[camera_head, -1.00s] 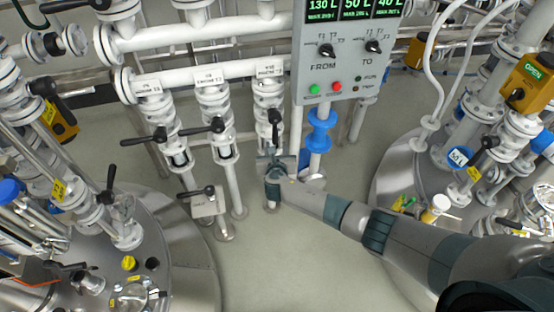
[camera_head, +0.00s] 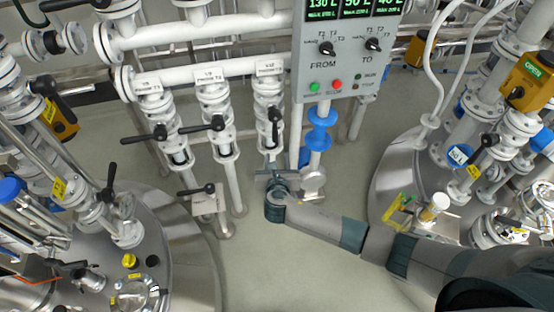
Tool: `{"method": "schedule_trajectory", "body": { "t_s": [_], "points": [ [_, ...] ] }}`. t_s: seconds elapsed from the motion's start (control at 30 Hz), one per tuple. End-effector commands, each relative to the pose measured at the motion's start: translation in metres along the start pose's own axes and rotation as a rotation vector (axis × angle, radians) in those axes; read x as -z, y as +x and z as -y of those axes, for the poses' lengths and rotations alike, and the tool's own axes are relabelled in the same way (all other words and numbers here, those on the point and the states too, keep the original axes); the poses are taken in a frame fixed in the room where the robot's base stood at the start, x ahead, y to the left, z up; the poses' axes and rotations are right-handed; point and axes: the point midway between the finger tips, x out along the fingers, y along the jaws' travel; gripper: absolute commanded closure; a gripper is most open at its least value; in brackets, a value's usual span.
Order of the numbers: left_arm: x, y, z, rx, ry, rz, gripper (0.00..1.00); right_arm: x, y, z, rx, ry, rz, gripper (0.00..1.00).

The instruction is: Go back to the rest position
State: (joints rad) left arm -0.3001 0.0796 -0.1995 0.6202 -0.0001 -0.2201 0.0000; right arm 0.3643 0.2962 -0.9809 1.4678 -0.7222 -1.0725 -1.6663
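My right arm comes in from the lower right. Its gripper (camera_head: 278,178) is below the right-hand valve of the row of three, in front of the lower pipework. The fingers are small and partly hidden by my wrist, so I cannot tell whether they are open or shut. I see nothing held. The black valve handle (camera_head: 275,128) above it hangs upright and appears clear of the gripper. My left gripper is not recognisable in this view.
A grey control panel (camera_head: 345,70) with two dials hangs above my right arm. Two more handled valves (camera_head: 160,133) (camera_head: 217,124) stand to the left. Steel tanks flank both sides, the left one (camera_head: 190,245) and the right one (camera_head: 395,165). Bare floor (camera_head: 270,260) lies between.

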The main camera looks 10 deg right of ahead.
Motion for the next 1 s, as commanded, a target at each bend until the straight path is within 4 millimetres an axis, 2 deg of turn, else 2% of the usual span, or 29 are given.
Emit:
{"method": "schedule_trajectory", "body": {
  "t_s": [0.4,0.57,0.67,0.77,0.87,1.0],
  "points": [
    [0.000,0.000,0.000,0.000,0.000,0.000,0.69,0.001,0.001,0.000,0.000,0.001,-0.001,0.64],
    [0.000,0.001,0.000,0.000,0.001,0.000,0.69,0.017,0.003,0.004,0.004,0.043,-0.033,0.64],
    [0.000,0.003,0.000,0.000,0.001,0.000,0.69,0.044,0.007,0.012,0.014,0.118,-0.084,0.64],
    [-0.001,0.005,0.000,0.000,0.001,0.000,0.69,0.086,0.009,0.024,0.035,0.239,-0.161,0.64],
    [-0.001,0.008,0.000,0.000,0.001,0.000,0.69,0.139,0.008,0.039,0.073,0.400,-0.254,0.64],
    [-0.001,0.011,-0.001,0.000,0.001,0.000,0.69,0.224,-0.004,0.065,0.161,0.664,-0.390,0.64]
  ]
}}
